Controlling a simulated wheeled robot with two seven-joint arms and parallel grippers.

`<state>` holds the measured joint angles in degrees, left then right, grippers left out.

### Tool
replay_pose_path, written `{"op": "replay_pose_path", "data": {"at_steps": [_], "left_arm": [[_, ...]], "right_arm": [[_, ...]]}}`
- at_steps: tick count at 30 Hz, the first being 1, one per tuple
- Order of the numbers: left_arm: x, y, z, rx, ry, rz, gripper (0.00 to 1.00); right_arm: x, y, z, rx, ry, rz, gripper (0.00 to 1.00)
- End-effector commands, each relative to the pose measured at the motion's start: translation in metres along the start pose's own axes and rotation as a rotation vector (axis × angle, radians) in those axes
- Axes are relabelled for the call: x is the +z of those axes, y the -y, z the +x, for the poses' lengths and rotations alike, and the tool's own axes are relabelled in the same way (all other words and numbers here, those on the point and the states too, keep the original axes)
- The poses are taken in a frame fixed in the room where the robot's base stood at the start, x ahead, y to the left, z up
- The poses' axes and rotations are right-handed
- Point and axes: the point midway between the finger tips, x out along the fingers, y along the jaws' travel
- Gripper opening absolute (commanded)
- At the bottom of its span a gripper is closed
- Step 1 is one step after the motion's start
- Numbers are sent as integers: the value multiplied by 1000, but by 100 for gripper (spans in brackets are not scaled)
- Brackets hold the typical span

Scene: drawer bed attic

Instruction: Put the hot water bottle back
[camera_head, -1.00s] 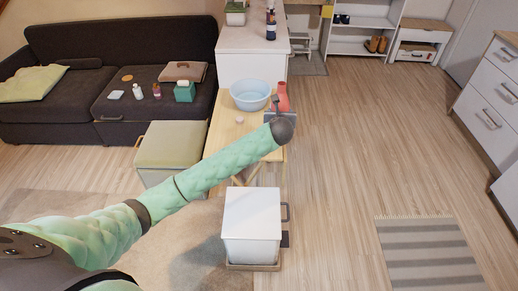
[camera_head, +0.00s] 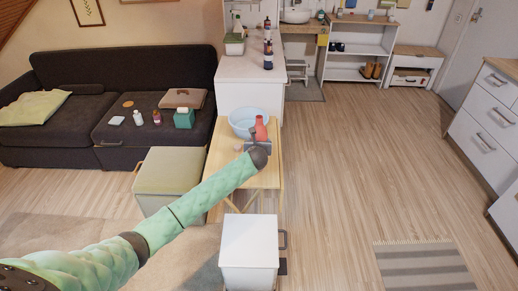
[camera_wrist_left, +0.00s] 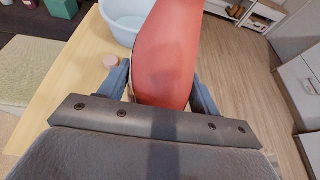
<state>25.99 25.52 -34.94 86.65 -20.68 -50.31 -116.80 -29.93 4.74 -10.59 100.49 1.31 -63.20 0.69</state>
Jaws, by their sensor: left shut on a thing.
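The red hot water bottle (camera_head: 261,127) is in my left gripper (camera_head: 257,143), over the right part of the small wooden table (camera_head: 262,178). In the left wrist view the bottle (camera_wrist_left: 168,55) stands up between the two fingers of the gripper (camera_wrist_left: 163,88), which is shut on it. The lower end of the bottle is hidden by the gripper. I cannot tell whether it touches the table. My right gripper is not in view.
A light blue basin (camera_head: 244,120) stands on the table close to the bottle's left. A small pinkish round thing (camera_wrist_left: 110,61) lies nearby. A white bin (camera_head: 250,245) stands in front of the table, a green-topped stool (camera_head: 170,172) left. The floor to the right is clear.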

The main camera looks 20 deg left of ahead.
Motion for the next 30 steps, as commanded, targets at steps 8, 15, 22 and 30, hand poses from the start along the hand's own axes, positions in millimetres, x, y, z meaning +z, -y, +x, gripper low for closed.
{"op": "replay_pose_path", "data": {"at_steps": [8,15,22,30], "left_arm": [[-29,0,11,0,-3,0,16],[-35,0,14,-2,1,0,16],[-38,0,15,-1,0,0,16],[-38,0,15,-1,-1,0,85]], "right_arm": [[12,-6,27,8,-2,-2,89],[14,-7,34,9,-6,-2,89],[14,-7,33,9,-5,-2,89],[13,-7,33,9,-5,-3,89]]}}
